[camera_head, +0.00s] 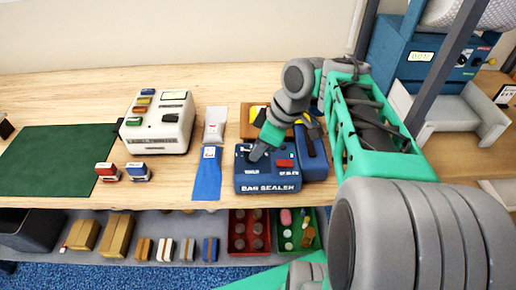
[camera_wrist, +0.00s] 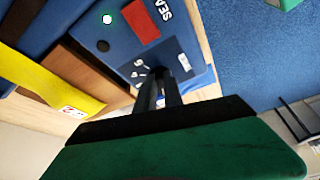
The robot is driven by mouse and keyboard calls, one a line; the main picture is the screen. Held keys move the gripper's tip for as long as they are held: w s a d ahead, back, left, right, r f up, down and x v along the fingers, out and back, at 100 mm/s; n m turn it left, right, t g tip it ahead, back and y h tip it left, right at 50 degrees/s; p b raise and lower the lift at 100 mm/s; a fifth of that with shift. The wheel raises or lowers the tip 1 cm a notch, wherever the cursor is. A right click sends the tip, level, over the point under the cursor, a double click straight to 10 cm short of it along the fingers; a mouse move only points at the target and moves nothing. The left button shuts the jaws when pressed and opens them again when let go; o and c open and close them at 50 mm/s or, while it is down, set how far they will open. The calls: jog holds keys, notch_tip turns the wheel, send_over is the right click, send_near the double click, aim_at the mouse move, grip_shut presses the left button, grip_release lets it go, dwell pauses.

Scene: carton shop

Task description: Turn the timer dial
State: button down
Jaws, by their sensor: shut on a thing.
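The blue bag sealer (camera_head: 267,187) stands near the front edge of the wooden table in the head view. It has a red patch (camera_head: 285,163) on top, which also shows in the wrist view (camera_wrist: 133,22). My gripper (camera_head: 255,153) reaches down onto the left part of its top face. In the wrist view my gripper (camera_wrist: 165,92) has its fingers close together at the face, beside small white markings (camera_wrist: 142,68). It is shut on the timer dial, which the fingers mostly hide. How far the dial is turned cannot be seen.
A white device (camera_head: 158,122) with coloured blocks, a blue strip (camera_head: 207,178) and two stamps (camera_head: 138,172) lie left of the sealer. A green mat (camera_head: 55,160) is farther left. A larger blue machine (camera_head: 420,60) stands back right. Red (camera_head: 238,245) and green bins sit below.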

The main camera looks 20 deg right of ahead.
jog(key=shift+m, duration=0.4)
jog(key=m, duration=0.1)
jog(key=m+b, duration=0.1)
jog(key=m+t+h+b, duration=0.1)
jog(key=shift+s+a+f, duration=0.1)
jog(key=shift+s+a, duration=0.15)
jog(key=shift+a, duration=0.05)
jog(key=shift+s+a+m+h+b, duration=0.15)
jog(key=shift+m+h+b, duration=0.55)
jog(key=shift+m+b, duration=0.65)
jog(key=shift+m, duration=0.35)
jog(key=c, duration=1.5)
grip_release()
jog(key=shift+o, duration=0.2)
jog(key=shift+r+t, duration=0.2)
jog(key=shift+t, duration=0.1)
jog(key=a+p+v, duration=0.1)
jog(key=p+v, duration=0.1)
jog(key=v, duration=0.5)
jog(key=shift+d+r, duration=0.35)
jog(key=shift+d, duration=0.2)
